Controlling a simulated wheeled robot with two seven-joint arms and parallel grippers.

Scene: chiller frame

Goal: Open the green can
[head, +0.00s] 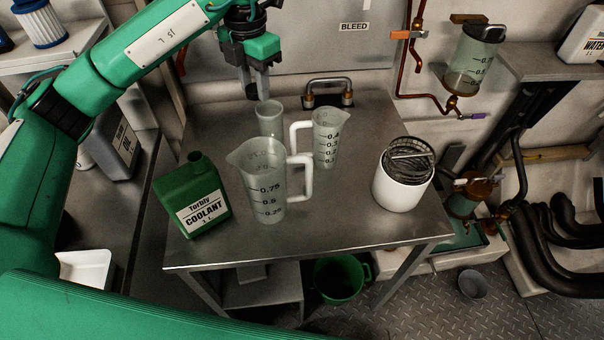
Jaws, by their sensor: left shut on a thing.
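The green can (196,205), labelled COOLANT, stands upright at the left front of the metal table. Its short neck (195,159) looks bare, with a dark top and no separate cap visible on it. My left gripper (257,92) is above the back of the table, right of and behind the can, apart from it. It points down and is shut on a small dark thing, which its fingers mostly hide. I cannot make out whether that thing is the can's cap. My right gripper is out of view.
On the table (330,240) stand a large measuring jug (262,190), a smaller jug (326,145), a clear cup (269,118) below my left gripper, and a white canister (399,190) with a mesh top. A green bucket (338,283) is underneath.

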